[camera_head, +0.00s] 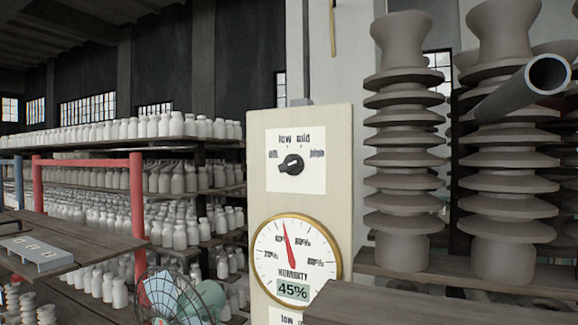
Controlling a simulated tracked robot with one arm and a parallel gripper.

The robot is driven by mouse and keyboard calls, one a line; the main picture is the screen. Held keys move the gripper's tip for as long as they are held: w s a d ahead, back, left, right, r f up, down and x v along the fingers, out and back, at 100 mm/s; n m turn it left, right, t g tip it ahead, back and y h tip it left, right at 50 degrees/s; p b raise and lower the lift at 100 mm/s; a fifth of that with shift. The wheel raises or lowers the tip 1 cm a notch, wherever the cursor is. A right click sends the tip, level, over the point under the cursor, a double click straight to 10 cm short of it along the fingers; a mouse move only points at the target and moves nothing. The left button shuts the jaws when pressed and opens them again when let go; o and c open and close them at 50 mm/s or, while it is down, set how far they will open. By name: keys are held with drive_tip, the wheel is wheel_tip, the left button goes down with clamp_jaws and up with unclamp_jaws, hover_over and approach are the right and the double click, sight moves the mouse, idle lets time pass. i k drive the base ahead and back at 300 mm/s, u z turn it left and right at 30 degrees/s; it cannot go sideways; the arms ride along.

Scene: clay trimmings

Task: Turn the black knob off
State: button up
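The black knob (291,165) sits on a white label plate (312,181) on a tall cream panel (343,150) in the middle of the view. The labels run in an arc above it: off at left, then low, mid, and high at right. The knob's grip bar lies slanted, lower at left and higher at right. I cannot tell which end is its pointer, so its setting is unclear. My gripper is not in view, and nothing is seen touching the knob.
Below the knob is a brass-rimmed humidity dial (336,250) reading 45%. A second label plate (284,317) is cut off below. Ribbed clay insulators (402,160) and a grey pipe (512,92) are at right. A wooden plank (430,305) crosses the lower right. A fan (178,300) stands lower left.

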sight(294, 164)
drive_tip(key=z, duration=0.05)
drive_tip(key=k, duration=0.5)
drive_tip(key=u, duration=0.5)
drive_tip(key=i, duration=1.4)
drive_tip(key=z, duration=0.1)
